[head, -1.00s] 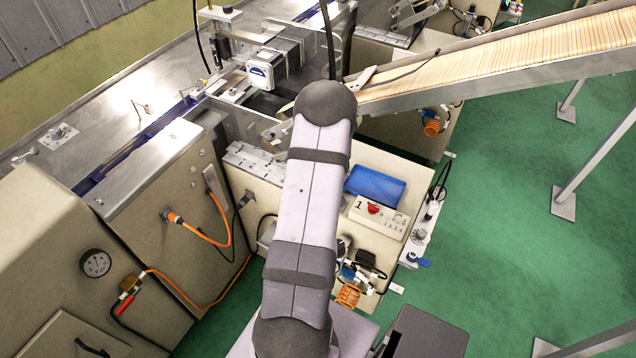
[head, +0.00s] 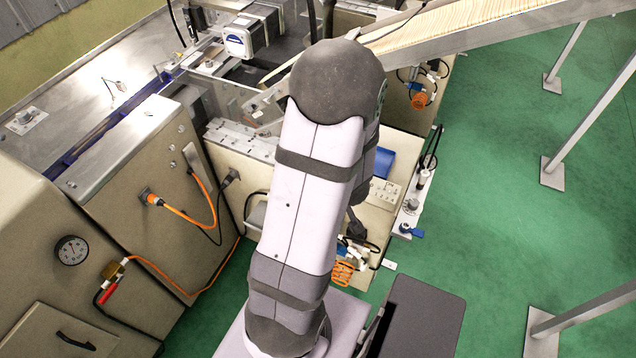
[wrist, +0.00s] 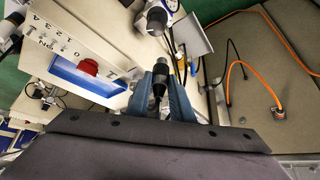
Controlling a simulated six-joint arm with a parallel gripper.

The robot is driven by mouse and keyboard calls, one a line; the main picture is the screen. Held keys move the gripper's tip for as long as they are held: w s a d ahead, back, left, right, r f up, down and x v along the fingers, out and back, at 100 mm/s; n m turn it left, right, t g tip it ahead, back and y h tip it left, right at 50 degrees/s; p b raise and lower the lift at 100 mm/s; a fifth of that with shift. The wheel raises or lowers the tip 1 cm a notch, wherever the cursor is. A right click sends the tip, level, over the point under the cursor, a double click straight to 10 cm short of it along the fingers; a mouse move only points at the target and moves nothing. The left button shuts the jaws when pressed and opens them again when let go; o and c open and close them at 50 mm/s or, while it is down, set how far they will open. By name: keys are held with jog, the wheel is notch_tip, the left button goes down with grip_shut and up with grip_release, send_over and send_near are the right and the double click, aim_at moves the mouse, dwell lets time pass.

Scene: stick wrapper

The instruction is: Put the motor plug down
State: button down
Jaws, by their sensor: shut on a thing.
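In the wrist view, my gripper (wrist: 167,85) is shut on a dark plug, the motor plug (wrist: 159,84), which sits upright in the picture between the two bluish fingers. The plug's lower end is hidden by the fingers and the gripper body. It appears to be held above the pale machine surface; I cannot tell whether it touches anything. In the head view, my arm covers most of the work area, and the plug cannot be made out there.
A dark cylindrical fitting (wrist: 156,20) is beyond the fingers. An orange cable (head: 192,212) runs over the machine side. In the head view, a blue block (head: 383,163) is partly hidden by my arm.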

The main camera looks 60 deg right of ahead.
jog(key=shift+s+a, duration=0.4)
